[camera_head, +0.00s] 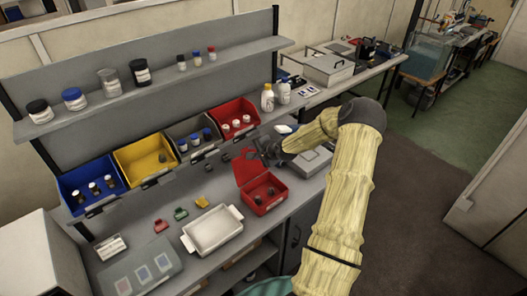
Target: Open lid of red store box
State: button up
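The red store box (260,207) stands on the grey bench near its front edge, in the middle of the view. Its red lid (246,170) stands raised at the back of the box, and the inside shows with a few small dark items. My gripper (262,155) is just behind and above the box, at the upper right edge of the raised lid. It is small and dark here, and I cannot tell whether it touches the lid or whether its fingers are open or shut.
A white tray (213,247) lies left of the box, with small red, green and yellow pieces behind it. Blue, yellow, grey and red bins (225,112) line the back, under a shelf (160,95) of jars. A grey device (312,160) sits right of the box.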

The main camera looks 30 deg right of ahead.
jog(key=b+v, duration=0.3)
jog(key=v, duration=1.4)
jog(key=shift+c, duration=0.5)
jog(key=shift+a, duration=0.1)
jog(key=c, duration=0.3)
jog(key=a+f+n+g, duration=0.1)
jog(key=a, duration=0.1)
jog(key=a+f+n, duration=0.1)
jog(key=a, duration=0.1)
jog(key=a+f+n+g, duration=0.1)
jog(key=a+f, duration=0.1)
jog(key=a, duration=0.1)
jog(key=shift+s+g+b, duration=0.3)
jog(key=shift+s+b, duration=0.05)
jog(key=shift+s, duration=0.05)
grip_shut()
jog(key=s+a+r+n+g+h+b, duration=0.1)
jog(key=s+a+n+g, duration=0.4)
jog(key=s+a+n, duration=0.8)
jog(key=s+a+r+b, duration=0.1)
jog(key=s+a, duration=0.2)
jog(key=a, duration=0.1)
jog(key=shift+a+h, duration=0.3)
